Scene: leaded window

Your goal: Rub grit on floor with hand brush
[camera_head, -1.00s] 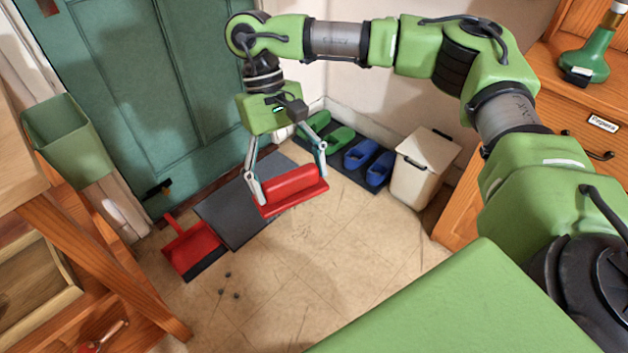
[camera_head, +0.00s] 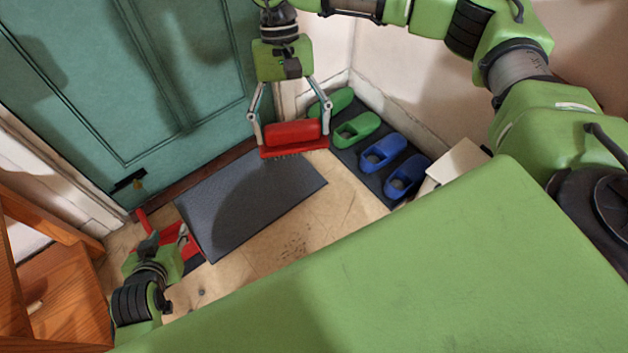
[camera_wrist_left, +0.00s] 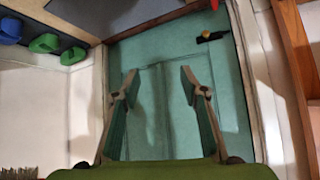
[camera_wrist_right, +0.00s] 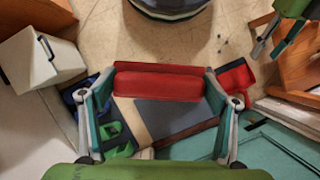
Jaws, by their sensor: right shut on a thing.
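My right gripper (camera_head: 291,135) is shut on the red hand brush (camera_head: 293,133), which it holds level in the air, bristles down, in front of the door. The brush also fills the middle of the right wrist view (camera_wrist_right: 160,82). A faint patch of dark specks, seemingly grit (camera_head: 293,247), lies on the beige floor right of the grey mat. A few dark lumps (camera_head: 201,293) lie left of it, near my left arm. My left gripper (camera_head: 167,236) is low at the left, in front of the red dustpan (camera_head: 192,246). Its fingers are apart and empty in the left wrist view (camera_wrist_left: 158,78).
The grey mat (camera_head: 250,197) lies before the green door (camera_head: 120,80). Green and blue shoes (camera_head: 381,153) stand on a dark tray along the wall. A pale bin (camera_head: 456,163) is partly hidden by my green body. Wooden furniture (camera_head: 50,290) stands at the left.

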